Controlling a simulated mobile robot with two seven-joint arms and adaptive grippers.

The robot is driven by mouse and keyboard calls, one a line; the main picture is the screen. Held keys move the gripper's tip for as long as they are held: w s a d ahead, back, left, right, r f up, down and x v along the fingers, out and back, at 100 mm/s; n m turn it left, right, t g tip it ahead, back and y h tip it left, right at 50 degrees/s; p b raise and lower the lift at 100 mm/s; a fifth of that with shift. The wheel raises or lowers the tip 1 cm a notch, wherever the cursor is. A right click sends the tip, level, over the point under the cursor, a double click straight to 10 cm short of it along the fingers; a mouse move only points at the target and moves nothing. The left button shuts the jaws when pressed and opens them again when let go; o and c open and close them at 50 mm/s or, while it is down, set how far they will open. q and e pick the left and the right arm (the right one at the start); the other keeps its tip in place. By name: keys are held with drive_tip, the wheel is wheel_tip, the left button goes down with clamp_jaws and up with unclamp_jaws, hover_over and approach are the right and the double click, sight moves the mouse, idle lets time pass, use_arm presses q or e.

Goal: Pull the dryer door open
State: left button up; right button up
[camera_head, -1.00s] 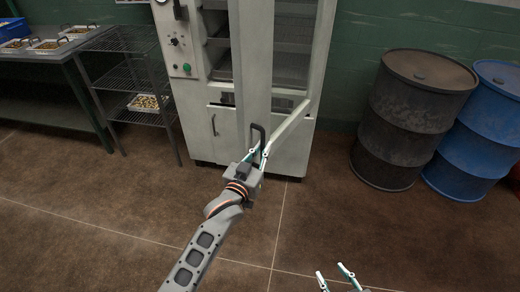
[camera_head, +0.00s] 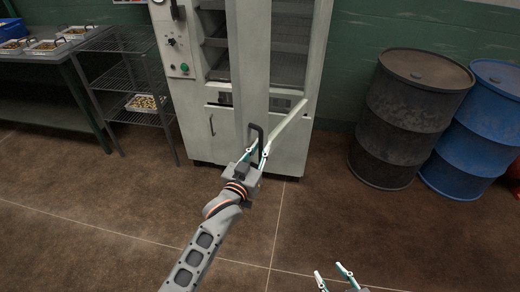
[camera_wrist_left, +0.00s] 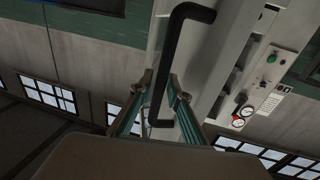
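The dryer door (camera_head: 249,60) stands swung out from the pale dryer (camera_head: 186,85), edge towards me, leaving the shelves inside visible. Its black handle (camera_head: 262,133) is a bracket near the door's lower end. My left gripper (camera_head: 257,152) is at the handle with a finger on each side of it. In the left wrist view the handle (camera_wrist_left: 168,60) runs between the two fingers (camera_wrist_left: 161,82). The fingers look spread wider than the bar; I cannot tell whether either touches it. My right gripper (camera_head: 330,270) is open and empty at the bottom edge.
A dark drum (camera_head: 408,115) and a blue drum (camera_head: 478,130) stand to the right. A wire rack (camera_head: 130,85) and a table (camera_head: 45,60) with trays stand to the left. The brown floor (camera_head: 330,215) in front of the dryer is clear.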

use_arm(q)
drive_tip(key=v, duration=1.2)
